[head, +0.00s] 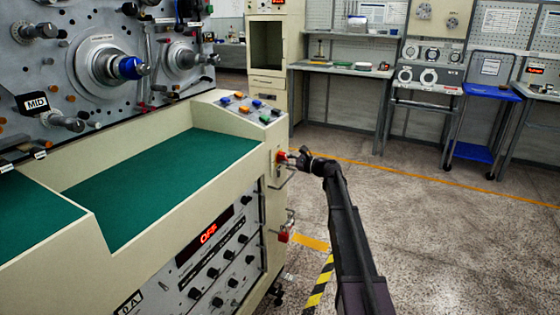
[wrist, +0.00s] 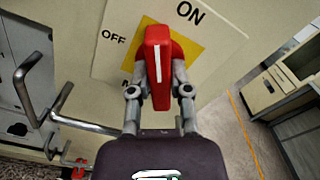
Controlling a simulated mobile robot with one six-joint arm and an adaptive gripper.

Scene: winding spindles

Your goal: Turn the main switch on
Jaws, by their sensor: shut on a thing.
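The main switch shows in the wrist view as a red handle (wrist: 158,58) with a white line, on a yellow square (wrist: 190,45). The plate (wrist: 112,52) around it is marked OFF at the left and ON at the upper right. The handle's white line points up in the picture, between the two words. My gripper (wrist: 160,88) is shut on the red handle, one finger on each side. In the head view the red switch (head: 281,156) is on the end face of the beige machine, with my gripper (head: 291,157) at it. The machine's red display (head: 208,234) reads OFF.
A bent metal bar (wrist: 35,85) stands left of the switch in the wrist view. A red padlock (head: 284,236) hangs below the switch in the head view. A blue cart (head: 490,92) and benches stand at the back. The floor right of my arm is clear.

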